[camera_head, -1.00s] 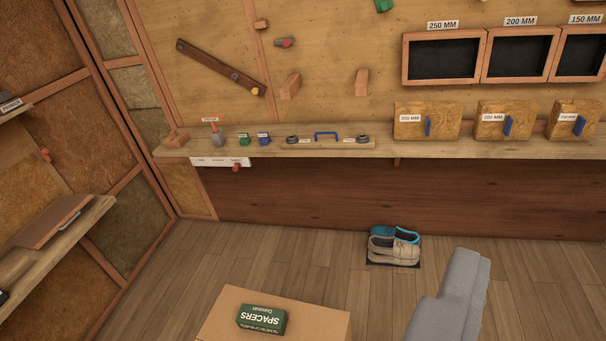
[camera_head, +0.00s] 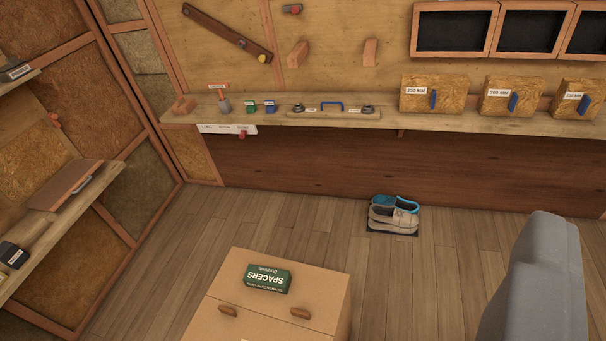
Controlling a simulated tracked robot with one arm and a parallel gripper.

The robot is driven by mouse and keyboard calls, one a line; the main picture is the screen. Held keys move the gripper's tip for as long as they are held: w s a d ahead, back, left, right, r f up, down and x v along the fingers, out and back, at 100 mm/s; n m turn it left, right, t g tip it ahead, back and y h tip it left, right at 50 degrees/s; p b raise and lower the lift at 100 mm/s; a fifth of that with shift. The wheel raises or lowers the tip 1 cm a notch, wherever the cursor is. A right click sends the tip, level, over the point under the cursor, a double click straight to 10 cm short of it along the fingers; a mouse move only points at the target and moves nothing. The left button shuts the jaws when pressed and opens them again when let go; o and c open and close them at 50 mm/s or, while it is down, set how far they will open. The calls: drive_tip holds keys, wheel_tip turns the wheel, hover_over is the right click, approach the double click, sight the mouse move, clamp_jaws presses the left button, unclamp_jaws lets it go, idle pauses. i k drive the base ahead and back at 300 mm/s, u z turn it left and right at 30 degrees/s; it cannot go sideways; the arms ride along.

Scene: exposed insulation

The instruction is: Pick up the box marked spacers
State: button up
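The green box marked spacers (camera_head: 268,279) lies flat on top of a tan cabinet (camera_head: 225,290), near the bottom centre. Its white lettering appears upside down from here. A smooth grey part of mine, which looks like my gripper (camera_head: 540,270), rises from the bottom edge at the right. It is well to the right of the green box and apart from it. Separate fingertips cannot be made out, and nothing is seen held in it.
A long wall shelf (camera_head: 420,123) holds insulation blocks and small items. Another shelf (camera_head: 62,222) juts in at the left.

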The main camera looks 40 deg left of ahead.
sight(259, 278)
drive_tip(key=u, duration=1)
drive_tip(key=k, duration=0.4)
drive_tip(key=u, duration=0.3)
drive_tip(key=i, duration=0.5)
drive_tip(key=z, duration=0.05)
